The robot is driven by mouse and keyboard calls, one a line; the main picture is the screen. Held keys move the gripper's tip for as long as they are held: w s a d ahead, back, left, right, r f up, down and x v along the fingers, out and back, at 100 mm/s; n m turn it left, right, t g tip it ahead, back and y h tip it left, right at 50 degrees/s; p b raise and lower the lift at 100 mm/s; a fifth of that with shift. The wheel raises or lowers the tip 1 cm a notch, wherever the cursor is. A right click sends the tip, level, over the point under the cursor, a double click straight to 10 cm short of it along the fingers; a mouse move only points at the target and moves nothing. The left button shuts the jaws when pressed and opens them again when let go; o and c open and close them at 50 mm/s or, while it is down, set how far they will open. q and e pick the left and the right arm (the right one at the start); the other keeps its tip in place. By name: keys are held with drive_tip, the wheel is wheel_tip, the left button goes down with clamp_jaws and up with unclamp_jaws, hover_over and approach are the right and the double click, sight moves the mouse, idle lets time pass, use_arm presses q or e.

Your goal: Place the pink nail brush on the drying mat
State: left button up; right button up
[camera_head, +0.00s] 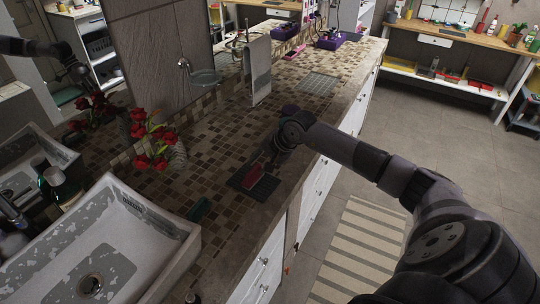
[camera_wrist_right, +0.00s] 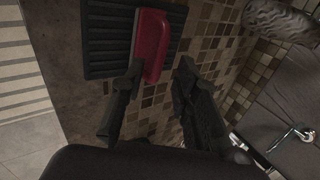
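The pinkish-red nail brush (camera_head: 253,176) lies on the dark ribbed drying mat (camera_head: 237,183) on the tiled counter. In the right wrist view the brush (camera_wrist_right: 153,42) rests over the mat (camera_wrist_right: 107,42), its near end around the mat's near edge. My right gripper (camera_head: 266,163) is just above the brush's end in the head view. In the right wrist view its fingers (camera_wrist_right: 160,68) are apart, with a gap between them. The left fingertip overlaps the brush's near end in the picture; whether it touches cannot be told. My left gripper is not in view.
A white sink (camera_head: 185,228) is at the lower left, with a dark green dish (camera_head: 200,209) beside it. A vase with red flowers (camera_head: 152,150) stands left of the mat. A towel on a stand (camera_head: 258,70) and a grey mat (camera_head: 318,84) are farther back. Tiles between are clear.

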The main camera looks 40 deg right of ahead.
drive_tip(key=b+v, duration=0.2)
drive_tip(key=v, duration=0.6)
drive_tip(key=shift+s+r, duration=0.2)
drive_tip(key=shift+r, duration=0.1)
drive_tip(key=shift+d, duration=0.1)
